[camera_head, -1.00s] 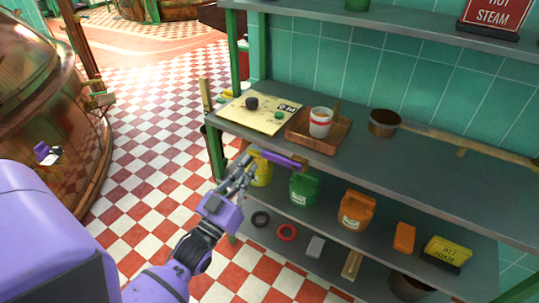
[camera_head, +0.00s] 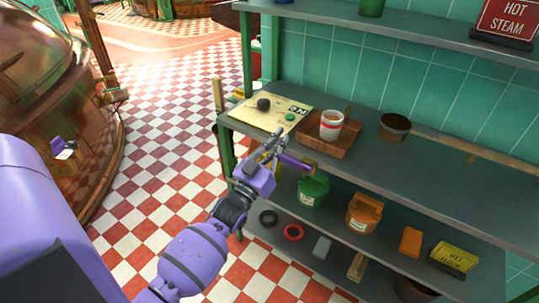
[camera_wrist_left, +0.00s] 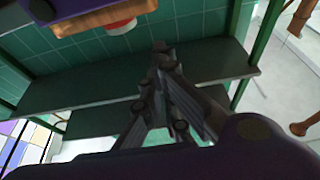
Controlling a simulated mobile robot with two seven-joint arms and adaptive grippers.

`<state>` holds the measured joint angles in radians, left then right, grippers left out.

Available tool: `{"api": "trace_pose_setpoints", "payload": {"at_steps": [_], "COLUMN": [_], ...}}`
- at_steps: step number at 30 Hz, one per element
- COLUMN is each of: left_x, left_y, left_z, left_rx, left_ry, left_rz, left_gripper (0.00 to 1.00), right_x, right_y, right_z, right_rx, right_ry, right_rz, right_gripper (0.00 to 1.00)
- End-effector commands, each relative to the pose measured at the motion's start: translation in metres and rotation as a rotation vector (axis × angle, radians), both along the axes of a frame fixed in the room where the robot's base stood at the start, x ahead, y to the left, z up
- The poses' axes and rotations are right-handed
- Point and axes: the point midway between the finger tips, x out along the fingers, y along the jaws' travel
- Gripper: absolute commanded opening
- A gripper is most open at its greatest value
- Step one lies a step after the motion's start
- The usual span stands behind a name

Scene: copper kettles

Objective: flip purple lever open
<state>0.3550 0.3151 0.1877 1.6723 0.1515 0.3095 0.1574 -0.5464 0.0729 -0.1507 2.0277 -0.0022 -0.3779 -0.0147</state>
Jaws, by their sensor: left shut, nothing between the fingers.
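The purple lever (camera_head: 295,162) is a short bar along the front edge of the shelf's worktop, with a brass-coloured piece at its right end. My left gripper (camera_head: 274,143) is shut and empty. In the head view its fingers overlap the left end of the lever; I cannot tell whether they touch it. In the left wrist view the shut fingers (camera_wrist_left: 162,62) point at the shelving. A purple surface shows at the top left corner there, but I cannot tell whether it is the lever. My right gripper is not in view.
The worktop (camera_head: 440,185) carries a wooden tray (camera_head: 318,142) with a white and red cup (camera_head: 331,124), a brown pot (camera_head: 394,127) and a panel (camera_head: 262,112). A copper kettle (camera_head: 60,95) is at left.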

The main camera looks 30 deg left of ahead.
Motion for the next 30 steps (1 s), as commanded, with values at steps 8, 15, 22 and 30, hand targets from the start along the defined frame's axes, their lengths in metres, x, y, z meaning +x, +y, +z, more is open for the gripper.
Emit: {"api": "trace_pose_setpoints", "payload": {"at_steps": [8, 15, 22, 30], "left_x": [-0.003, -0.003, -0.004, -0.004], "left_y": [0.0, 0.0, 0.0, 0.002], "left_z": [-0.04, -0.043, -0.043, -0.047], "left_rx": [-0.002, -0.001, -0.006, -0.055], "left_ry": [0.011, 0.01, 0.01, 0.01], "left_rz": [0.002, 0.001, 0.001, 0.002], "left_gripper": [0.0, 0.0, 0.0, 0.0], "right_x": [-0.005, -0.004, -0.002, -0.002], "right_y": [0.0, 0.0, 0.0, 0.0], "right_z": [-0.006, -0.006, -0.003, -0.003], "right_rx": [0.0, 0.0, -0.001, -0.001], "right_ry": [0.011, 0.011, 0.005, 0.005], "right_rz": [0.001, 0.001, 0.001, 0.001], "right_gripper": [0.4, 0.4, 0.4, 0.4]}}
